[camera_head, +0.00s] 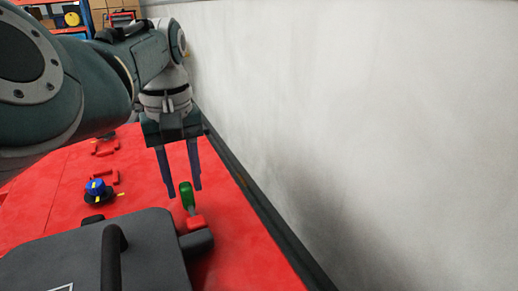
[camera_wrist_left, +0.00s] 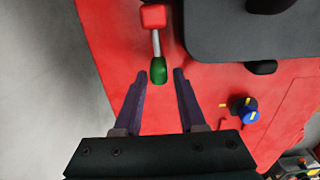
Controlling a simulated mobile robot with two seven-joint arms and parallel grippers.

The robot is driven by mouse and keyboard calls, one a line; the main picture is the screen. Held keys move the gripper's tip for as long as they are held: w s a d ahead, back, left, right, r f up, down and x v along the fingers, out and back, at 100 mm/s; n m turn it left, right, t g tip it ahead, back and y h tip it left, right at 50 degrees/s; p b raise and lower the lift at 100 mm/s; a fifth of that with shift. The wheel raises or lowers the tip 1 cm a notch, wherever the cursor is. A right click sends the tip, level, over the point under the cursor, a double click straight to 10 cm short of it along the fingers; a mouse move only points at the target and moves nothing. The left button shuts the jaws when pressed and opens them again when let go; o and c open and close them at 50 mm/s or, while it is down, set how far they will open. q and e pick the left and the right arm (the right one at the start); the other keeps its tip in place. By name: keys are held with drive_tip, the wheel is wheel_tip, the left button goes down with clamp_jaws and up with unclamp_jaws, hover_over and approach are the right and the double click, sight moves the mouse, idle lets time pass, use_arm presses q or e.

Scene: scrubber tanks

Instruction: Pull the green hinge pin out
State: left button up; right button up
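The green hinge pin (camera_head: 187,195) sticks up from a red hinge block (camera_head: 195,222) beside the dark grey lid. In the left wrist view its green handle (camera_wrist_left: 158,70) sits on a metal shaft (camera_wrist_left: 156,43) that runs to the red block (camera_wrist_left: 153,16). My left gripper (camera_head: 183,187) is open, with its fingers pointing down near the green handle. In the left wrist view the two fingertips (camera_wrist_left: 160,76) are on either side of the handle's end, with gaps showing on both sides. My right gripper is in neither view.
The dark grey lid (camera_head: 150,240) with a black handle (camera_head: 112,262) lies left of the pin on the red surface (camera_head: 240,250). A blue knob (camera_head: 96,187) stands further left. A pale wall (camera_head: 360,110) rises close on the right.

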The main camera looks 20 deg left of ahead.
use_arm(q)
wheel_tip(320, 180, up, 9)
drive_tip(key=shift+f+p, duration=0.15)
drive_tip(key=shift+p, duration=0.65)
